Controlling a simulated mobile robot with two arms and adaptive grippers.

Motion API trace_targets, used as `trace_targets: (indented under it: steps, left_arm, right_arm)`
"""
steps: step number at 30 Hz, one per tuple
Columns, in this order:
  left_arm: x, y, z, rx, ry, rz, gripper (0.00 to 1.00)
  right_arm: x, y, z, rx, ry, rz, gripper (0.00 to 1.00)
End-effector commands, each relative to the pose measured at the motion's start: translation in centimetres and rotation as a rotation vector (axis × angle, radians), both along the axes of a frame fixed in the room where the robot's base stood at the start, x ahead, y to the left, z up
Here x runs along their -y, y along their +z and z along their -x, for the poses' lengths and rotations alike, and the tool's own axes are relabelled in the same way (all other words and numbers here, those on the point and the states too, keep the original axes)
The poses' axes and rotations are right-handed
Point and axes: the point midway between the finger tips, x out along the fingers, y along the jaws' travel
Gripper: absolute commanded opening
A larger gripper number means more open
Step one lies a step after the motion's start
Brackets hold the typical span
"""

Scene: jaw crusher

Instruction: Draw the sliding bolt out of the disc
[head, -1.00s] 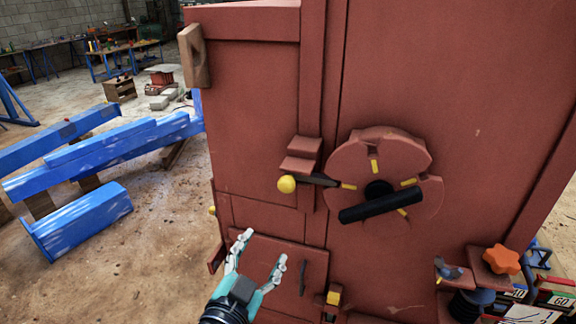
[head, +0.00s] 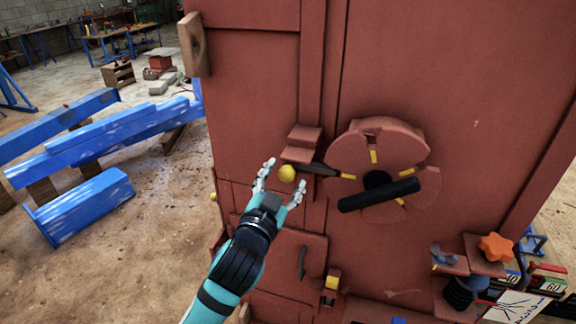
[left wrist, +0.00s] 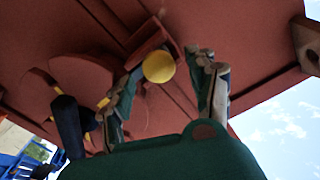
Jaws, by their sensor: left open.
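The sliding bolt is a dark rod (head: 318,168) with a yellow ball knob (head: 287,173) at its left end. It runs through a red bracket (head: 302,142) toward a notch in the edge of the red disc (head: 372,150). The disc has yellow marks and a black bar handle (head: 378,195). My left gripper (head: 282,178) is open, its fingers pointing up around the knob's position in the head view. In the left wrist view the knob (left wrist: 159,67) appears between the two fingers (left wrist: 168,82). Whether they touch it I cannot tell. My right gripper is not in view.
The red machine wall fills the middle and right. A small door (head: 300,258) with a dark handle is below the bolt. An orange star knob (head: 496,247) is at lower right. Blue beams (head: 90,205) lie on the ground at left.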

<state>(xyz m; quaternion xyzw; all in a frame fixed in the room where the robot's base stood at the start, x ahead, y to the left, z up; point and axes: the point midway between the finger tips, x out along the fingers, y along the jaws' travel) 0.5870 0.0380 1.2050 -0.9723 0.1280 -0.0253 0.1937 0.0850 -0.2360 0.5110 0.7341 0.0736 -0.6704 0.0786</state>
Motion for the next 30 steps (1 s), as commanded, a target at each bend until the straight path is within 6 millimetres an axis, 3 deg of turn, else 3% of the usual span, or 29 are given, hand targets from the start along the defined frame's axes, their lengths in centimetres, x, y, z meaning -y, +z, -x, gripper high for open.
trace_targets:
  steps: [6,18,30]
  left_arm:
    - [0.7,0.1,-2.7,-0.001,0.000,0.000,0.59]
    - [0.9,0.0,-3.2,0.000,0.000,0.000,0.57]
    - [0.9,0.0,-3.2,0.000,0.000,0.000,0.05]
  right_arm:
    - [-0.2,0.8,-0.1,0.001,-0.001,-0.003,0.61]
    - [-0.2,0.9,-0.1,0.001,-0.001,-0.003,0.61]
    - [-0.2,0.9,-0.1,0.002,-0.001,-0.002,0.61]
